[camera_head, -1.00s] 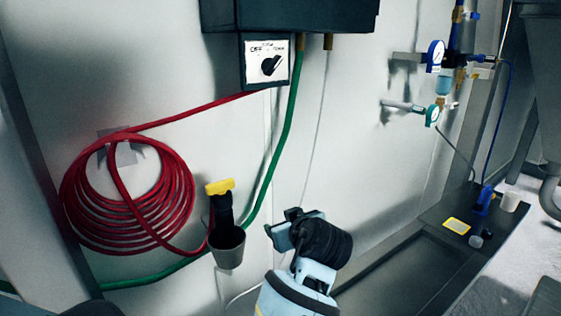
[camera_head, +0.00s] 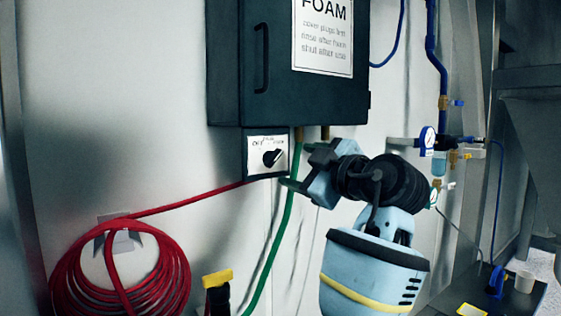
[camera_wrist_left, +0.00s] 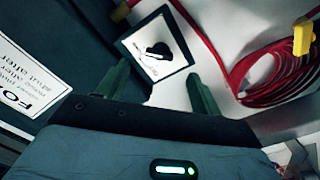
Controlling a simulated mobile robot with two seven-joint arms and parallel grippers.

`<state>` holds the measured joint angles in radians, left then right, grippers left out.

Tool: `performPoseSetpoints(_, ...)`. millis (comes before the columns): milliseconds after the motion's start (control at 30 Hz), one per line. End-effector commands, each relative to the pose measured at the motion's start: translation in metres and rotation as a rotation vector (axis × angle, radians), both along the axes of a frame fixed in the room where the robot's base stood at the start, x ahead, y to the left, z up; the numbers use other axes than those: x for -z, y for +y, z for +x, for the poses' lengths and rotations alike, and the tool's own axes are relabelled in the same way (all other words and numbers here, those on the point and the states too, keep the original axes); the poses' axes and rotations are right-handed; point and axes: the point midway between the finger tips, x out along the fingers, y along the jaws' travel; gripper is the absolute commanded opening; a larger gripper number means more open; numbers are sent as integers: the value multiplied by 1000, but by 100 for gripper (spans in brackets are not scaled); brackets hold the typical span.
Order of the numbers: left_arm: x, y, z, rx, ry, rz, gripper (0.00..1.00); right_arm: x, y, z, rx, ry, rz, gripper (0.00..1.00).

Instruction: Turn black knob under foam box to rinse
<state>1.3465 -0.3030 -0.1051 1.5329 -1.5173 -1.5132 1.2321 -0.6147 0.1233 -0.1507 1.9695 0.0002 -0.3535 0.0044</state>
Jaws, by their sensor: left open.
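The black knob (camera_head: 271,158) sits on a white-faced switch plate (camera_head: 256,146) under the dark foam box (camera_head: 238,70). Its pointer is tilted toward the upper right in the head view; the plate reads OFF at the left, and the other print is too small to read. My left gripper (camera_head: 296,166) is just right of the plate, its fingers pointing at the knob and apart from it. In the left wrist view the knob (camera_wrist_left: 158,50) shows ahead, between and beyond the two spread fingers (camera_wrist_left: 160,90). My right gripper is not in view.
A green hose (camera_head: 284,225) hangs from the box close to my left gripper. A coiled red hose (camera_head: 120,275) is on the wall at lower left, beside a yellow-handled tool (camera_head: 217,278). Blue piping with a gauge (camera_head: 427,140) is at the right.

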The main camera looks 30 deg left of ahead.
Motion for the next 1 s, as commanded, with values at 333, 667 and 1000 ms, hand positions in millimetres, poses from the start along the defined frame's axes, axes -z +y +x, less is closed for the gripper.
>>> performPoseSetpoints(333, -4, 47, 16, -3, -2, 1, 66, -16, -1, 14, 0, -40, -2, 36)
performPoseSetpoints(667, -1, 67, 27, 0, 1, 0, 66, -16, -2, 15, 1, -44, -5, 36)
performPoseSetpoints(1000, 0, 67, 27, 1, 2, 0, 50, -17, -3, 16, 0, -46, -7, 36)
